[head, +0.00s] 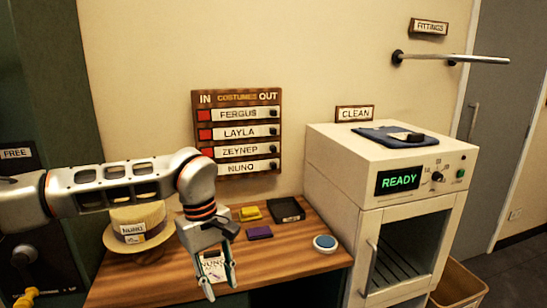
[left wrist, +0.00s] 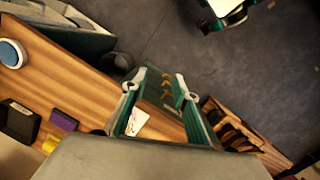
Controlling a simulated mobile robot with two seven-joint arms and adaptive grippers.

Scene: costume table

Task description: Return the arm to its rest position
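My left arm (head: 120,185) reaches in from the left, above the wooden table. My left gripper (head: 219,283) points down with its two fingers apart and nothing seen between them but the table and a card behind. In the left wrist view the same fingers (left wrist: 156,88) are spread. A white card (head: 214,266) marked NUNO lies on the table behind the fingers and also shows in the left wrist view (left wrist: 137,121). I cannot make out my right gripper in either view.
A straw hat (head: 139,222) tagged NUNO sits at the table's left, close to my forearm. A yellow block (head: 250,214), purple block (head: 259,233), black tray (head: 287,209) and blue-topped round thing (head: 325,243) lie right of the gripper. A white machine (head: 340,180) reading READY stands at right.

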